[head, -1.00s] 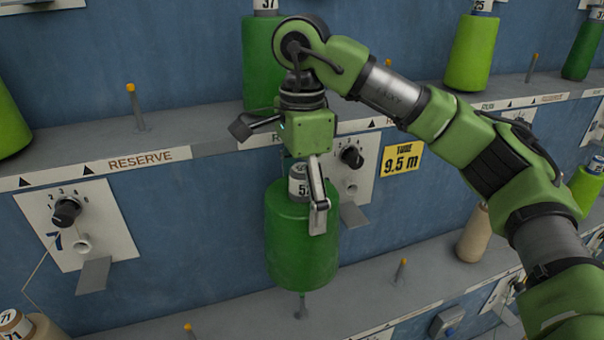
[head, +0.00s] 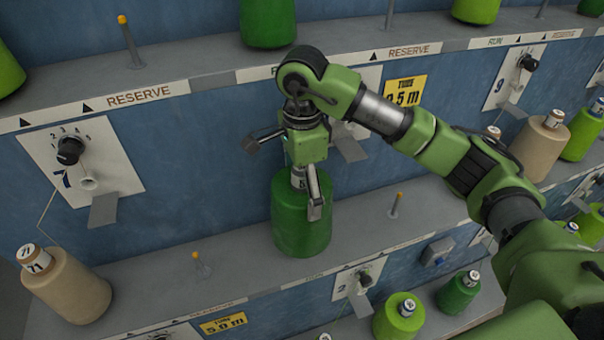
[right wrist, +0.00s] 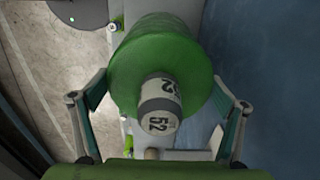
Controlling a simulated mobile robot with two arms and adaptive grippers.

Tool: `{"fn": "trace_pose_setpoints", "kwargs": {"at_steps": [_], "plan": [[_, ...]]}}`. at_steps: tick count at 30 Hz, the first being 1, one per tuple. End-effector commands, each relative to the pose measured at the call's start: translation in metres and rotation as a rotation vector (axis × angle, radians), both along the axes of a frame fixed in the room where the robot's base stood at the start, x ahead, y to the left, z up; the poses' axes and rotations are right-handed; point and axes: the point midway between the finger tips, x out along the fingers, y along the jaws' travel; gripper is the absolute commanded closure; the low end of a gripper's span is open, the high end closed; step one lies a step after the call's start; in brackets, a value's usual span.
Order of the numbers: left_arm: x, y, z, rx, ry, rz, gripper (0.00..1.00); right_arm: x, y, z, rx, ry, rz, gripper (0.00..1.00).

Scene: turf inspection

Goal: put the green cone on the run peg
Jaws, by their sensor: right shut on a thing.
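The green cone (head: 302,222) is dark green with a pale tube top marked 52, and hangs upright in my right gripper (head: 298,182). In the right wrist view the cone (right wrist: 163,62) lies between the two fingers, tube end toward the camera. The cone's base is low over the lower shelf, above the RUN label (head: 316,273). The run peg is hidden behind or under the cone, so I cannot tell whether the cone is around it. My left gripper is out of view.
Bare orange-tipped pegs stand left (head: 200,264) and right (head: 395,204) of the cone. A beige cone (head: 66,287) stands at lower left. A yellow tube sign (head: 404,92) and a dial plate (head: 82,160) are on the blue panel.

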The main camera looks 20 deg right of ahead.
Motion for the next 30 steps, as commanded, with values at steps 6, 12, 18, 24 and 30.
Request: {"fn": "trace_pose_setpoints", "kwargs": {"at_steps": [6, 12, 18, 24, 30], "plan": [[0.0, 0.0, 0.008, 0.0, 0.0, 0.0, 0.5, 0.0, 0.0, -0.015, 0.001, -0.001, -0.001, 0.66], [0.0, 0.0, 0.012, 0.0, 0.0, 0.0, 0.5, 0.001, 0.0, -0.034, 0.001, -0.004, 0.001, 0.66], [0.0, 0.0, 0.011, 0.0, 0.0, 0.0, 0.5, 0.001, 0.0, -0.035, 0.001, -0.005, 0.001, 0.66], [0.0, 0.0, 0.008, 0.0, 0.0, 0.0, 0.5, 0.0, 0.0, -0.039, -0.002, 0.0, 0.0, 0.0], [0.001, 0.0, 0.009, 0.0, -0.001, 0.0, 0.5, 0.0, 0.0, -0.039, -0.002, 0.001, 0.0, 0.0]]}}
